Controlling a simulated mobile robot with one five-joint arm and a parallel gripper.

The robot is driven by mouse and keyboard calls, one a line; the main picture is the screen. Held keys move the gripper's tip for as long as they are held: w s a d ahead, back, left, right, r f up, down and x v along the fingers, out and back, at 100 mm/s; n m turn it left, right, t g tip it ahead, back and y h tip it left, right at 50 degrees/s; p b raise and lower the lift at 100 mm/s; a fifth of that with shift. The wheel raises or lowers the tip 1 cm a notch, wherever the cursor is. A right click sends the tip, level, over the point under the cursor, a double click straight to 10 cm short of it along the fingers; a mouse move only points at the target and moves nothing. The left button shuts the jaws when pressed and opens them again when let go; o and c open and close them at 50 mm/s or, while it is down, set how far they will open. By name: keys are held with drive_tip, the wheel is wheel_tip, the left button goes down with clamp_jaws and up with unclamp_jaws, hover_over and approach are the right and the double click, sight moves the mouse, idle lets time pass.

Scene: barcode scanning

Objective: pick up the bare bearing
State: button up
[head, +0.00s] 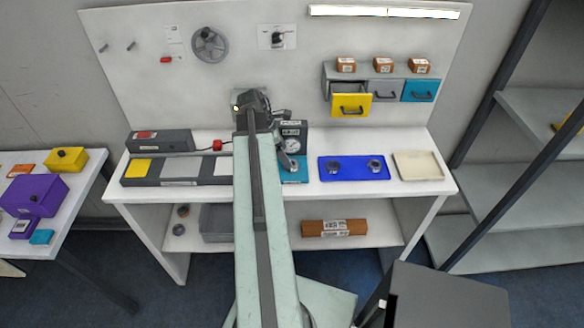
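Two small grey round parts that look like bearings sit on the blue mat (354,178) on the workbench: a left one (334,168) and a right one (375,166). Two more dark ring-like parts lie on the shelf below, an upper one (182,211) and a lower one (178,230). I cannot tell from this distance which one is the bare bearing. My arm reaches up the middle of the head view and bends near the back panel. My gripper (288,161) seems to be near the dial gauge, left of the blue mat; its fingers are too small and overlapped to read.
A dial gauge on a teal base (294,178) stands left of the mat. A cream tray (418,166) lies right of it. The yellow drawer (351,105) stands pulled out above the bench. A grey device (180,172) is at left. A dark box-like surface (450,295) is at lower right.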

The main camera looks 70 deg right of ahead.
drive_tip(key=b+x, duration=0.4)
drive_tip(key=x, duration=0.1)
drive_tip(key=shift+w+a+f, duration=0.1)
drive_tip(key=shift+w+f, duration=0.05)
drive_tip(key=shift+w, duration=0.05)
clamp_jaws()
wheel_tip(320, 180, up, 11)
drive_tip(key=p, duration=1)
wheel_tip(320, 180, down, 7)
drive_tip(key=b, duration=0.5)
drive_tip(key=shift+b, duration=0.4)
drive_tip(key=shift+r, duration=0.5)
